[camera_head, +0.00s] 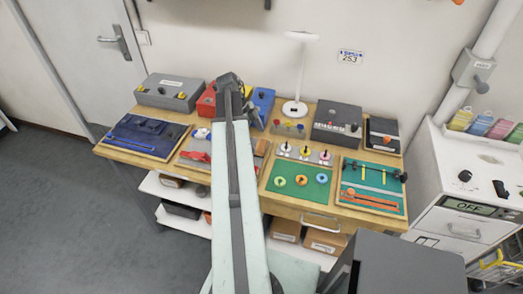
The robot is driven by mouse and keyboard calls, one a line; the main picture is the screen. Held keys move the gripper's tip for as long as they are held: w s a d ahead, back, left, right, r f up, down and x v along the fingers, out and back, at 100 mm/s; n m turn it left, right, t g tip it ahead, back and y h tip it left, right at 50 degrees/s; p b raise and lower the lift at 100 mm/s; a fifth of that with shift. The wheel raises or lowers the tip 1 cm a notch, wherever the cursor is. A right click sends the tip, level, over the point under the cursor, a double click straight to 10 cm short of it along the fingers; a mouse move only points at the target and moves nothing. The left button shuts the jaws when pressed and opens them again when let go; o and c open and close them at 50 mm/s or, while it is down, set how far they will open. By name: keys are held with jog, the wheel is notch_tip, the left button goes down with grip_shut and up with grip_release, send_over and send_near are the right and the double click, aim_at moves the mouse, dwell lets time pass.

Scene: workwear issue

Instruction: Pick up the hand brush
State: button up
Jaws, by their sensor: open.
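I cannot surely make out the hand brush in the head view. Long small items that show are an orange one (370,199) on the right green mat and a blue one (133,143) on the dark blue mat at the left. Both are too small to identify. My arm rises from the bottom middle over the workbench (283,210). My gripper (229,84) is the dark end of the arm, in front of the red and blue boxes at the back. It is open; its fingertips are hard to see, and no held thing shows. The arm hides part of the bench's middle.
A grey case (170,92) stands at the back left, a dark grey box (337,124) at the back right. A white lamp (295,108) stands between them. A left green mat (304,197) holds coloured rings. A white cabinet (445,170) stands at the right. Floor is clear at the left.

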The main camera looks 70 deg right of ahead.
aim_at(261, 145)
jog(key=b+x, duration=0.4)
jog(key=x, duration=0.1)
jog(key=shift+s, duration=0.15)
jog(key=shift+r, duration=0.15)
jog(key=c, duration=1.5)
notch_tip(261, 145, up, 10)
jog(key=p, duration=1)
